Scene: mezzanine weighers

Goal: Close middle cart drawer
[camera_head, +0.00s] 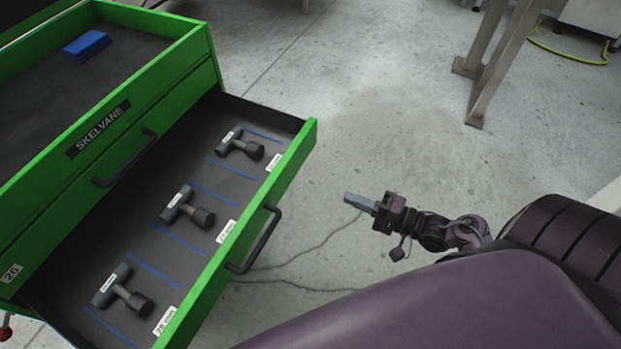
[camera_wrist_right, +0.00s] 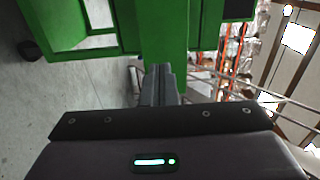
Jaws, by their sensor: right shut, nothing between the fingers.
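The green cart (camera_head: 110,130) stands at the left in the head view. Its middle drawer (camera_head: 299,152) is pulled far out, with a black bar handle (camera_head: 262,240) on its front. Several dark hammer-like tools, one of them a tool (camera_head: 187,207), lie inside between blue lines. My right gripper (camera_head: 358,201) is shut and empty, to the right of the drawer front and apart from it. In the right wrist view the shut fingers (camera_wrist_right: 160,84) point toward green cart surfaces (camera_wrist_right: 165,30). My left gripper is not in view.
A blue block (camera_head: 86,45) lies in the cart's top tray. Above the open drawer is a closed drawer with a black handle (camera_head: 125,160). A metal stand leg (camera_head: 490,70) is at the upper right. Bare concrete floor lies between cart and stand, with thin dark lines on it.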

